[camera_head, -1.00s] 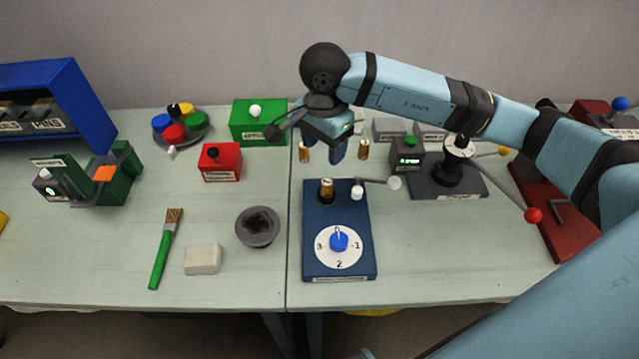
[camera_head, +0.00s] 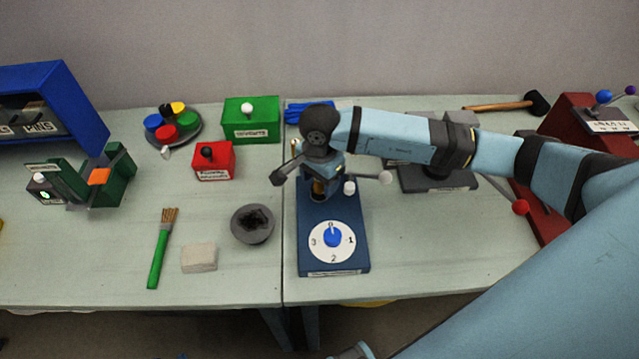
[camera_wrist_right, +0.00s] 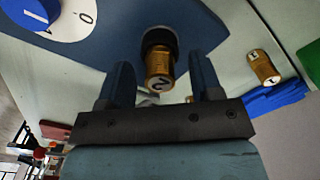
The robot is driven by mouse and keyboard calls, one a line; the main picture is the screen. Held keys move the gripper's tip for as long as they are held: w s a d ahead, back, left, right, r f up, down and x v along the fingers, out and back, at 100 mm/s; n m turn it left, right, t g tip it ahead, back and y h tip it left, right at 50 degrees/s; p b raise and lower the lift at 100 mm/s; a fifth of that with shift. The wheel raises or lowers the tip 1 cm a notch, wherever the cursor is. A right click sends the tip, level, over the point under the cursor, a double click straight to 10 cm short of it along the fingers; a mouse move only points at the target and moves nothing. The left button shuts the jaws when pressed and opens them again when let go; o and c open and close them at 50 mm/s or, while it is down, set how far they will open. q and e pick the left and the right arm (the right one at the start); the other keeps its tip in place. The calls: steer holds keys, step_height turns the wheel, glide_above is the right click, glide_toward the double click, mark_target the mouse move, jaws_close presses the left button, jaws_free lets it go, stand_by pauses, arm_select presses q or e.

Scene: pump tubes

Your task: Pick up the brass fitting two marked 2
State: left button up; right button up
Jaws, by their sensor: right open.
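The brass fitting marked 2 (camera_wrist_right: 158,70) stands in a dark round socket on the blue dial fixture (camera_head: 309,258). In the right wrist view it is between the two fingers of my right gripper (camera_wrist_right: 161,80), with a gap on each side. The gripper is open and not closed on it. In the head view the right gripper (camera_head: 322,178) is over the back of the fixture and partly covers the fitting (camera_head: 319,188). My left gripper is not in view.
A lever with a white knob (camera_head: 386,177) sticks out right of the fixture. A grey bowl (camera_head: 240,227), white block (camera_head: 199,258) and brush (camera_head: 160,248) lie left. Red (camera_head: 214,170) and green (camera_head: 251,128) boxes stand behind. The front right table is clear.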

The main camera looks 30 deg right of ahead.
steer(key=c, duration=1)
steer(key=shift+c, duration=0.4)
steer(key=shift+r, duration=0.15)
